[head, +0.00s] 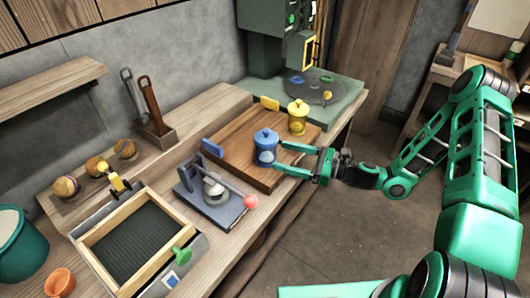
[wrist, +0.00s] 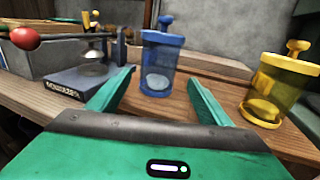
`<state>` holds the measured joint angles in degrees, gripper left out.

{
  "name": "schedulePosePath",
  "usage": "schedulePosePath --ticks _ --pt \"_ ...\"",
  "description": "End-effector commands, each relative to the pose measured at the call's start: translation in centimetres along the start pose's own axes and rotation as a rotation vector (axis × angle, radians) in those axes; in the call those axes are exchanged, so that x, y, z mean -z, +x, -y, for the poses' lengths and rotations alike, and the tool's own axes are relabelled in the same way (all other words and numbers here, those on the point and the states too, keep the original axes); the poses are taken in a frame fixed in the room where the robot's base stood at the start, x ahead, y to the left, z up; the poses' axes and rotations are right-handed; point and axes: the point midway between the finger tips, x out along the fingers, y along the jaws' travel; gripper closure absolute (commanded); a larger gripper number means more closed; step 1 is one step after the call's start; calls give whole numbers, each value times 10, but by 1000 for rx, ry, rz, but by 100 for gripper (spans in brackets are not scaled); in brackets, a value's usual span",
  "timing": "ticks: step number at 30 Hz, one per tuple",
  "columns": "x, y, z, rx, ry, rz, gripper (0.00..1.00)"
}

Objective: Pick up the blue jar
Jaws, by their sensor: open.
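The blue jar (head: 265,148) has a knobbed lid and stands upright on a brown wooden board (head: 228,142) on the bench. In the wrist view the blue jar (wrist: 160,62) is see-through, with something pale inside. My green gripper (head: 285,158) is open, its two fingers pointing at the jar from the right. In the wrist view my gripper (wrist: 155,92) has its fingers apart, with the jar straight ahead between their lines. I cannot tell whether the fingertips are level with the jar's sides.
A yellow jar (head: 298,117) stands on the board behind and right of the blue one. A press with a red-knobbed lever (head: 250,201) stands close in front. A wood-framed tray (head: 132,240) lies at lower left. Open floor (head: 330,240) is right of the bench.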

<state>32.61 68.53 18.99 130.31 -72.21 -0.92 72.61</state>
Motion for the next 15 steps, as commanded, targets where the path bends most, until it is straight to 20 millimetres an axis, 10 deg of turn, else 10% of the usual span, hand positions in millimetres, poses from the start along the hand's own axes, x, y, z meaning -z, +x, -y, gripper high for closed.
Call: schedulePosePath --ticks 15 --pt "-2 54 -2 -4 -4 -1 28"
